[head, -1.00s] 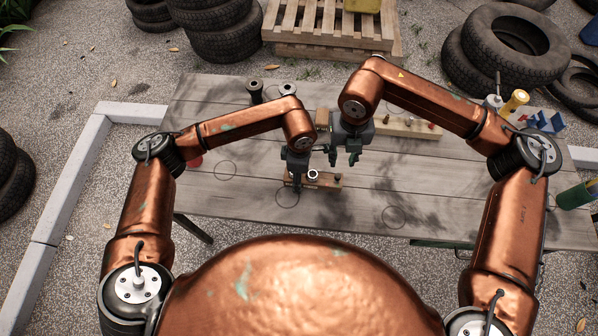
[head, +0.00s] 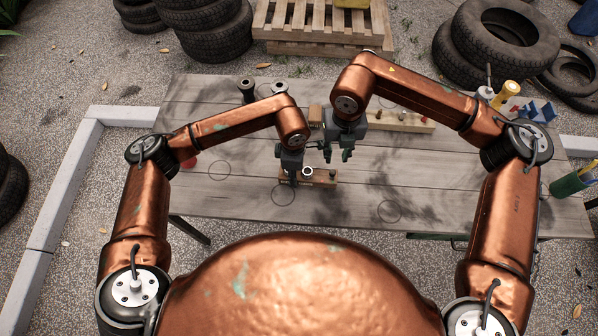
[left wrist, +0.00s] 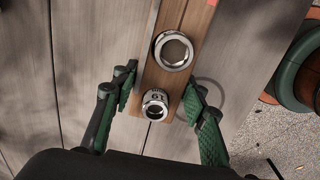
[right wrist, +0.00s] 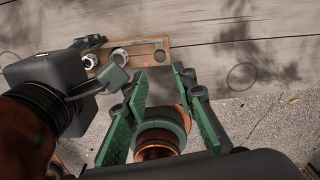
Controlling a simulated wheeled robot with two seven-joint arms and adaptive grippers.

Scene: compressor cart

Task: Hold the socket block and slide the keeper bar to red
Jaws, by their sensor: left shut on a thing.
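The socket block (head: 325,178), a brown wooden block, lies near the front middle of the table. The left wrist view shows two metal sockets standing on the block (left wrist: 152,76), with a long strip along its top and a bit of red at the far end. I cannot clearly tell the keeper bar from that strip. My left gripper (left wrist: 155,108) has its green-padded fingers on either side of the block and is shut on it; these fingers show small in the head view. My right gripper (head: 338,154) is open and empty, above and behind the block's right end.
A pale wooden rail (head: 405,121) lies behind my right gripper. Dark cylinders (head: 247,90) stand at the back left, and a red disc (head: 188,162) lies at the left. A green cup (head: 572,184) stands at the far right. The table's front right is clear.

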